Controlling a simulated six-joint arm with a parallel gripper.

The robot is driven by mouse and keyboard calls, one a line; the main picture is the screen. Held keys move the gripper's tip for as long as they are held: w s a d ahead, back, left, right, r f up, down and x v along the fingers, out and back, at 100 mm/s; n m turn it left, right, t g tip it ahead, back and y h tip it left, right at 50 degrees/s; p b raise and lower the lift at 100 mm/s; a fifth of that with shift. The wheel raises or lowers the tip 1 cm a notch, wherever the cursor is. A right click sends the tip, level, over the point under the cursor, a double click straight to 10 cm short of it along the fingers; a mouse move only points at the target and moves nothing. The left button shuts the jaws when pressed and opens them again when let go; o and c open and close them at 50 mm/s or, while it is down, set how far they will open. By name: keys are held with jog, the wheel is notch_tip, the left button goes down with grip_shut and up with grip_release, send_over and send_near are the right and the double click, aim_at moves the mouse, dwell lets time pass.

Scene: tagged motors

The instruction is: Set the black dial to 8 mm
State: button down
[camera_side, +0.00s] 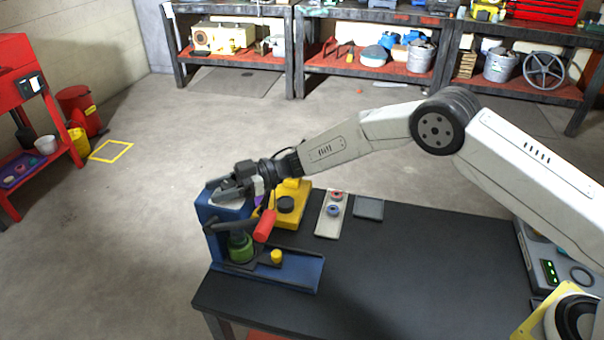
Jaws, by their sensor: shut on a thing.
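My gripper (229,191) is at the top of the blue press (290,273), reaching down and left over its head. It is shut on a part there; the fingers hide most of that part, so I cannot tell whether it is the black dial. A pale round face shows just below the fingers. A round black knob (286,204) sits on a yellow block (300,188) behind and right of the press, apart from the fingers. No dial marks or mm reading can be made out.
The press has a red-gripped lever (265,226), a green cylinder (241,248) and a small yellow knob (276,257). A pale tray (327,227) with small coloured rings and a dark grey pad (369,207) lie to the right. The black table's (410,280) middle is clear.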

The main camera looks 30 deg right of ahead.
jog(key=shift+g, duration=0.3)
jog(key=shift+c, duration=1.3)
grip_release()
jog(key=shift+d, duration=0.1)
jog(key=d, duration=0.7)
jog(key=shift+d, duration=0.35)
